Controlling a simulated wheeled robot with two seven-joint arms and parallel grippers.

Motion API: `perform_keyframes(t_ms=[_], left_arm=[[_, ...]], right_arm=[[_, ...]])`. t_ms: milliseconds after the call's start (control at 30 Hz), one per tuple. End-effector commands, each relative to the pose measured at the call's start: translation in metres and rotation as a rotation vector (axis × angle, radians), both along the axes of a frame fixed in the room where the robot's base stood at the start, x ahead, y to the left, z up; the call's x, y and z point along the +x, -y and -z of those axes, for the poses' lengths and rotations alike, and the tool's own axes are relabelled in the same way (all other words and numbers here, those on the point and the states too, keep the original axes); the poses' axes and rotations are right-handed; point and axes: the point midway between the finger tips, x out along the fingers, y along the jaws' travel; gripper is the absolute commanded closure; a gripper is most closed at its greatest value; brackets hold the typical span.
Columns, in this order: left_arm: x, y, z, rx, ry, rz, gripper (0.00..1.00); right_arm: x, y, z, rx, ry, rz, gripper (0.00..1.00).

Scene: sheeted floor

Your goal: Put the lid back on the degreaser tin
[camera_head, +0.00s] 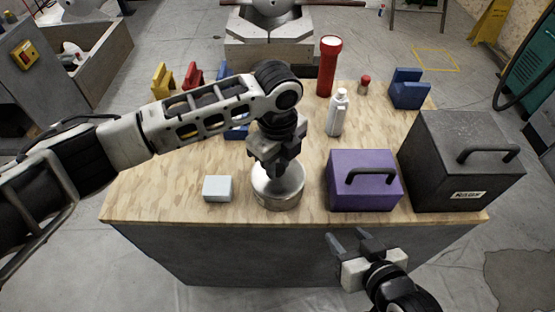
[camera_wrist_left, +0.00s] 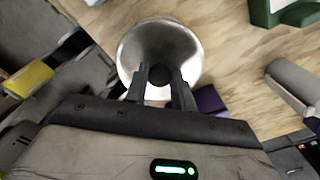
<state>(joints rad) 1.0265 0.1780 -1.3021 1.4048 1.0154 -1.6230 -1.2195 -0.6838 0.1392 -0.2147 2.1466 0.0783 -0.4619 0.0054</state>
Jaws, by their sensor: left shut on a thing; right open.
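The degreaser tin (camera_head: 277,199) is a round metal tin standing near the front edge of the wooden table. Its silvery lid (camera_head: 291,178) is on top of it in the head view; whether it is fully seated I cannot tell. The lid also fills the upper middle of the left wrist view (camera_wrist_left: 185,42) with a dark round knob (camera_wrist_left: 160,75) at its centre. My left gripper (camera_head: 274,172) is over the tin, pointing down, with its fingers shut on the knob. My right gripper (camera_head: 350,243) is open and empty in front of the table, below the purple box.
A light grey block (camera_head: 217,188) lies left of the tin. A purple box (camera_head: 345,190) and a black case (camera_head: 440,170) stand to its right. A white bottle (camera_head: 337,113), a red flashlight (camera_head: 328,68) and a blue holder (camera_head: 407,90) stand behind. The table's front left is clear.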

Motion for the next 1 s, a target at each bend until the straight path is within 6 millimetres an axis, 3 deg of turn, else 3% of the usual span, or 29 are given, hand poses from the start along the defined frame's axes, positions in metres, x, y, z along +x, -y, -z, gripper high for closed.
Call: perform_keyframes(t_ms=[1000], left_arm=[[0.0001,-0.0001,0.0002,0.0,0.0,0.0,0.96]], right_arm=[[-0.0005,0.0,-0.0077,0.0,-0.002,0.0,0.53]])
